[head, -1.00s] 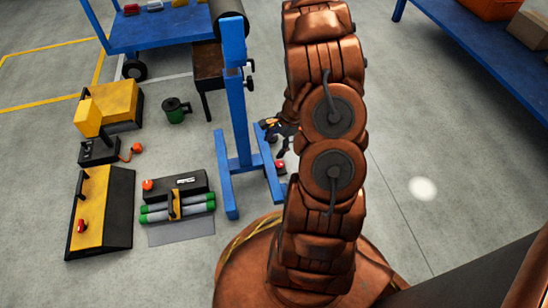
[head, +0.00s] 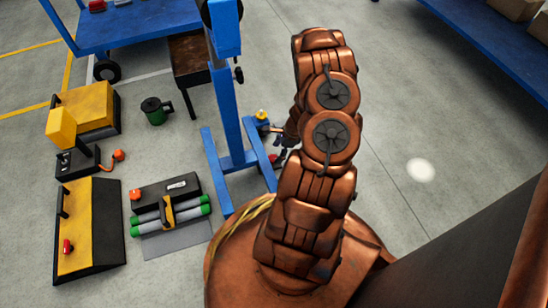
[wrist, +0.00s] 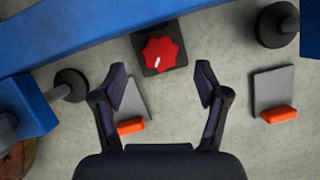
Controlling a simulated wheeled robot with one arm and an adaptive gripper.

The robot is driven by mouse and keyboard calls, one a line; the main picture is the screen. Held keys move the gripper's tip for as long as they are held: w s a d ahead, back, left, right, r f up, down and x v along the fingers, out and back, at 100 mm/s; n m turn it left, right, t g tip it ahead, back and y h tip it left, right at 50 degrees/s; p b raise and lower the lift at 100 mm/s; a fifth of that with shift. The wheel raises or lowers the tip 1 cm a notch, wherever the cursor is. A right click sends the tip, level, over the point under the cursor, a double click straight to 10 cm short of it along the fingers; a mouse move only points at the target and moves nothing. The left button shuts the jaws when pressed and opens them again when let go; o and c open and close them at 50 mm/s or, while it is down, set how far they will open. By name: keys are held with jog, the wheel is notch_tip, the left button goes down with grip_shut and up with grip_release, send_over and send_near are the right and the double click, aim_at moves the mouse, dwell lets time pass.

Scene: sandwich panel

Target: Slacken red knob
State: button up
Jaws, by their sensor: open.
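A red knob (wrist: 161,53) with lobed edges and a white pointer mark sits on a dark square base in the wrist view, at the top centre. My gripper (wrist: 161,84) is open and empty, one finger to either side of the picture's middle. The knob lies beyond the fingertips, roughly centred between them and apart from them. In the head view my gripper (head: 279,134) is small and partly hidden by my arm, beside the blue stand. Another red knob (head: 68,246) is on the yellow and black wedge at the left.
A blue beam (wrist: 80,30) runs close behind the knob. Grey plates with orange blocks (wrist: 279,114) lie at both sides. The blue stand (head: 232,120) rises beside my arm. A blue table (head: 480,35) stands at the upper right, with open floor before it.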

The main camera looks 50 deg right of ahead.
aim_at(273, 158)
jog(key=shift+b+x, duration=0.6)
jog(key=shift+x, duration=1.25)
jog(key=shift+w, duration=0.1)
jog(key=c, duration=1.2)
jog(key=shift+o, duration=0.2)
